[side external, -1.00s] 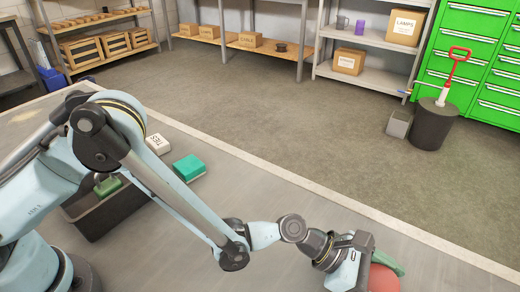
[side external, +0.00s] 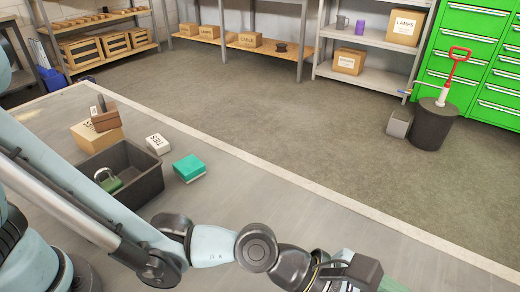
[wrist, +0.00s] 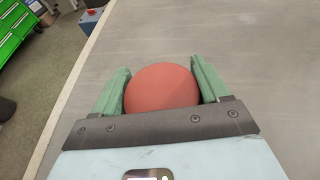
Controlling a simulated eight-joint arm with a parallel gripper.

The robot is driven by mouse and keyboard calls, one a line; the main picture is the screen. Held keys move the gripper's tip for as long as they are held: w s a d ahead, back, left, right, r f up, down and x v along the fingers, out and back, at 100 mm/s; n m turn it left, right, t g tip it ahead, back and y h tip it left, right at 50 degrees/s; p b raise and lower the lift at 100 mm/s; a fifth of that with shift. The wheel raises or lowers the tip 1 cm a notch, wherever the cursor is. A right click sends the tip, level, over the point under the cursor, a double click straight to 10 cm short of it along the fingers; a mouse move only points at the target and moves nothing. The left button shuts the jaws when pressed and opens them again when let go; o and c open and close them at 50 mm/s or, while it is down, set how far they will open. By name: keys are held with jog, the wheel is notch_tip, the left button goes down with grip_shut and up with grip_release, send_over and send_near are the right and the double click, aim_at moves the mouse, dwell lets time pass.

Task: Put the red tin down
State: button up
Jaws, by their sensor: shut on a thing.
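The red tin (wrist: 161,88) shows in the wrist view as a dull red round top between the two green fingers of my gripper (wrist: 162,85). My gripper is shut on it. From this angle I cannot tell whether the tin touches the grey surface (wrist: 225,40). In the side external view my gripper (side external: 375,280) is at the bottom edge, right of centre, and partly cut off. The tin is not visible there.
A black bin (side external: 145,180) holding a green padlock-shaped item (side external: 108,181) stands at left. Near it are a cardboard box (side external: 95,138) with a brown item (side external: 105,118), a white box (side external: 158,144) and a teal box (side external: 189,168). The surface's right part is clear.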

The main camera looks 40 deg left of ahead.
jog(key=w+a+f+m+g, duration=0.1)
jog(key=w+a, duration=0.4)
jog(key=a, duration=0.4)
jog(key=m+g, duration=0.2)
send_over(283, 217)
notch_tip(283, 217, down, 6)
jog(key=shift+r, duration=0.25)
jog(key=shift+f, duration=2.05)
jog(key=o, duration=1.2)
jog(key=shift+f, duration=0.15)
jog(key=shift+o, duration=0.2)
